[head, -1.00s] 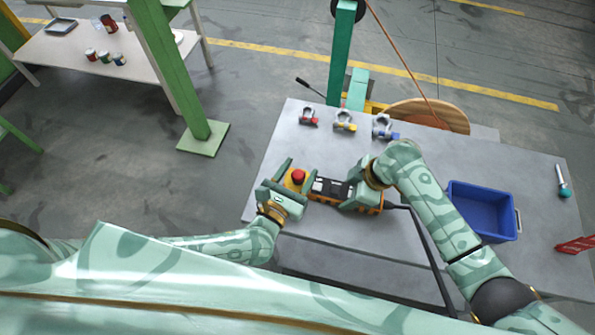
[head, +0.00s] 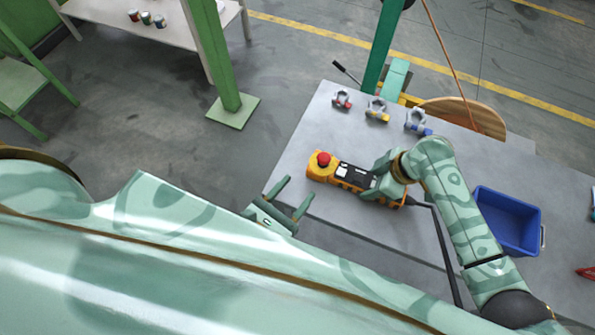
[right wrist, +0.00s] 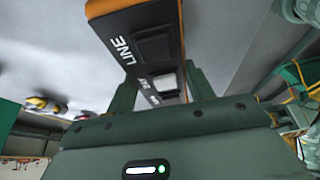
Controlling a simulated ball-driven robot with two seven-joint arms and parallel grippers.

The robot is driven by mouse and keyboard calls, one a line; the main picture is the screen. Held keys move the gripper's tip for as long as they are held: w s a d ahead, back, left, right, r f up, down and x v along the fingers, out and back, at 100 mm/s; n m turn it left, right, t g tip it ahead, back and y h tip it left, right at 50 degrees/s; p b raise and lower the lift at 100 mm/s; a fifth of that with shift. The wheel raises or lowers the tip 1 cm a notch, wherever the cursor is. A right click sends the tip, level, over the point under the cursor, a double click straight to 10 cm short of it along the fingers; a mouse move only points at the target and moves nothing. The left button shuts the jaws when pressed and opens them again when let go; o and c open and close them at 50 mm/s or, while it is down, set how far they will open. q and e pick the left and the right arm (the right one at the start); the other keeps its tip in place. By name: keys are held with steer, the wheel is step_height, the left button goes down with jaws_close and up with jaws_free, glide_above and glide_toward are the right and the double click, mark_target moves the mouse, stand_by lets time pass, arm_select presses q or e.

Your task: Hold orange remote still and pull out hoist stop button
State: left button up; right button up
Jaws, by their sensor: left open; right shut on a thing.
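The orange remote (head: 346,177) lies on the grey table with dark buttons along its face and a black cable at its right end. The red hoist stop button (head: 323,158) is on its left end, uncovered. My right gripper (head: 385,180) is shut on the remote's right part. In the right wrist view the remote (right wrist: 150,45) runs between the fingers, with white lettering on its dark face. My left gripper (head: 292,195) is open and empty, left of and nearer than the button, apart from the remote. Whether the button is pulled out I cannot tell.
Shackles with red, yellow and blue pins (head: 377,110) stand along the table's back edge. A blue bin (head: 507,220) sits right of my right arm. A wooden reel (head: 465,115) is behind the table. The tabletop left of the shackles is clear.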

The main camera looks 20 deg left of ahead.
steer(key=o, duration=1.4)
